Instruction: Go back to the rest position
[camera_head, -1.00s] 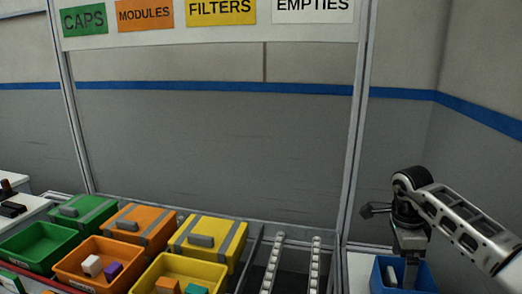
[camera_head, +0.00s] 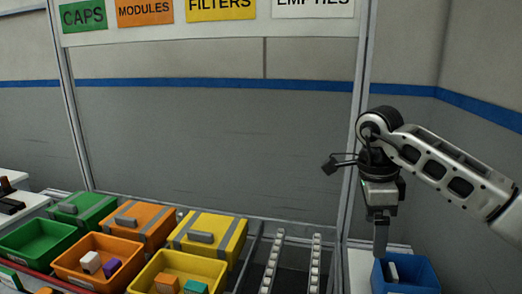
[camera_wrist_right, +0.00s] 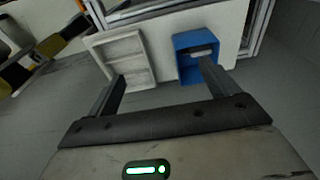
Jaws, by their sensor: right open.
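My right gripper (camera_head: 381,238) is raised above and just left of the blue bin (camera_head: 420,283) at the right. In the right wrist view its two fingers (camera_wrist_right: 158,82) are spread apart with nothing between them. The blue bin also shows in that view (camera_wrist_right: 183,70), beyond the right fingertip, with a light grey and white piece (camera_wrist_right: 201,51) inside. My left gripper is in neither view.
Green (camera_head: 38,243), orange (camera_head: 72,262) and yellow (camera_head: 150,275) bins stand at the lower left, with lidded boxes behind. A roller rack (camera_head: 272,262) is right of them. A metal frame post (camera_head: 357,130) stands close left of my right arm. A whitish tray (camera_wrist_right: 128,60) lies beside the blue bin.

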